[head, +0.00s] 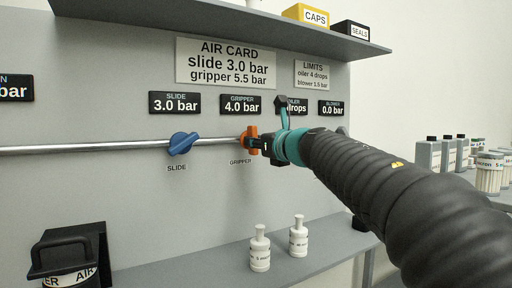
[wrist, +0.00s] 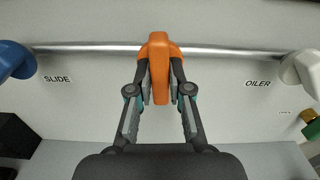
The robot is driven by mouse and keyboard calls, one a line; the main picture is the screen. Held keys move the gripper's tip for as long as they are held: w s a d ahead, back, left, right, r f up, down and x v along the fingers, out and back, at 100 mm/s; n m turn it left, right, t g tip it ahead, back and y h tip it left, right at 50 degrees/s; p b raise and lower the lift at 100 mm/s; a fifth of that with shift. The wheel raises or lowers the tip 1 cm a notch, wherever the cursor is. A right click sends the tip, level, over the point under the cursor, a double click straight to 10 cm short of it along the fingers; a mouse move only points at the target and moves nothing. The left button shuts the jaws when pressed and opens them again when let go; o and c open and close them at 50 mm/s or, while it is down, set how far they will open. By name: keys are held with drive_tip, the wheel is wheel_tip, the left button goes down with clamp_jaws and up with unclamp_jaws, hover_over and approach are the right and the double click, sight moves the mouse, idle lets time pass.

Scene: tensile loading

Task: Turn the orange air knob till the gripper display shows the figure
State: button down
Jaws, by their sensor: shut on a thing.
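The orange air knob (head: 250,140) sits on the metal pipe above the label GRIPPER. My gripper (head: 258,143) reaches it from the right and is shut on it. In the wrist view the orange knob (wrist: 160,68) stands between the two fingers of my gripper (wrist: 160,88), with its grip bar pointing toward me. The gripper display (head: 240,105) reads 4.0 bar. The air card (head: 226,63) reads slide 3.0 bar and gripper 5.5 bar.
A blue slide knob (head: 182,143) is left of the orange one; its display (head: 174,102) reads 3.0 bar. A white oiler knob (wrist: 305,70) is to the right. Two white bottles (head: 260,248) (head: 298,236) stand on the shelf below. The pipe (head: 80,149) runs along the panel.

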drive_tip(key=shift+f+n+b, duration=0.1)
drive_tip(key=shift+n+b, duration=0.45)
drive_tip(key=shift+n, duration=0.95)
drive_tip(key=c, duration=1.1)
unclamp_jaws()
drive_tip(key=v, duration=1.2)
